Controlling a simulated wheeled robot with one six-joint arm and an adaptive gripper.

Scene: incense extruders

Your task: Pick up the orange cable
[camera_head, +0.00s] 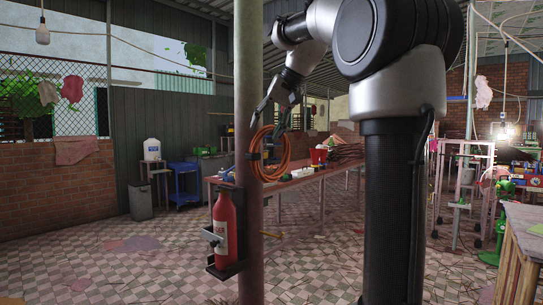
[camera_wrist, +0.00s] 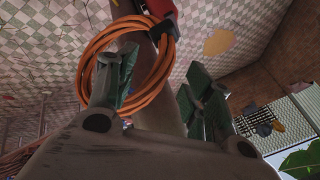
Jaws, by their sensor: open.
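The orange cable (camera_head: 286,155) is a round coil of several loops, hanging on the side of a pale upright post (camera_head: 248,70). A dark hook or clip crosses the coil. My gripper (camera_head: 270,122) is open and empty, pointing down at the top of the coil. In the wrist view the cable (camera_wrist: 88,68) is behind and around the left finger in the picture. The other finger is to the right of the coil. I cannot tell whether a finger touches the cable or passes inside the loop.
A red fire extinguisher (camera_head: 225,228) sits in a bracket on the same post, below the coil. Behind the post is a long table (camera_head: 300,182) with a red bucket (camera_head: 318,157) and small items. A wooden bench (camera_head: 522,235) stands at the right. Tiled floor at the left is mostly clear.

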